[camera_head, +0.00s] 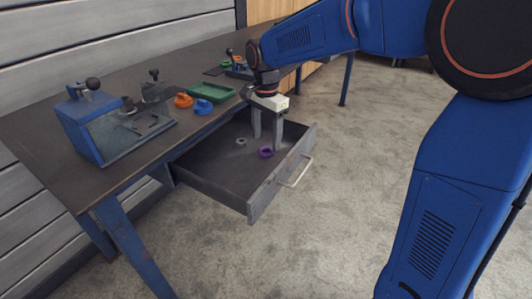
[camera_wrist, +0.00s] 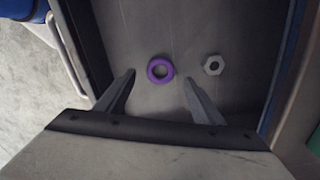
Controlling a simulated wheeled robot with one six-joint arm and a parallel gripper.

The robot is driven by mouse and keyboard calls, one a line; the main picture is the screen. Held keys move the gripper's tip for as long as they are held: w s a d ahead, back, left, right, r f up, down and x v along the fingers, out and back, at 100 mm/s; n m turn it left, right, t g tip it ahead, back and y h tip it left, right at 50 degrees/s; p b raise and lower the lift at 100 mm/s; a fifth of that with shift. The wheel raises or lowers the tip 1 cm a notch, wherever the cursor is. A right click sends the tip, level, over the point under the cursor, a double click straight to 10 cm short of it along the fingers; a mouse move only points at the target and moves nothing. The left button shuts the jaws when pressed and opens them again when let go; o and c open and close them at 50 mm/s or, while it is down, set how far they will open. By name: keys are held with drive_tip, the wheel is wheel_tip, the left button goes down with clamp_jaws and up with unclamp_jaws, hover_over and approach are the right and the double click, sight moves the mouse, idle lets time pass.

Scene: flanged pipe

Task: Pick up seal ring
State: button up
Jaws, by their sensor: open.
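A purple seal ring (camera_head: 265,152) lies flat on the floor of the open drawer (camera_head: 222,172). In the wrist view the ring (camera_wrist: 149,70) shows between and slightly beyond the two fingertips, with its hole facing up. My gripper (camera_head: 267,142) points down into the drawer, above the ring. It also shows in the wrist view (camera_wrist: 159,79), open and empty, with one finger on each side of the ring's position. I cannot tell how far the fingertips are above the ring.
A grey hexagonal nut (camera_wrist: 213,65) lies in the drawer beside the ring. The drawer walls surround both parts. On the table above are a green tray (camera_head: 211,92), a blue part (camera_head: 203,106), an orange part (camera_head: 183,100) and a blue-grey fixture (camera_head: 112,125).

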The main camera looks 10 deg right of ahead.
sight(266, 150)
drive_tip(key=shift+a+f, duration=0.1)
drive_tip(key=shift+f, duration=1.85)
drive_tip(key=shift+c, duration=0.3)
drive_tip(key=c, duration=1.1)
drive_tip(key=shift+o, duration=0.2)
drive_tip(key=shift+r, duration=0.15)
wheel_tip(266, 150, up, 13)
drive_tip(key=shift+f, duration=0.2)
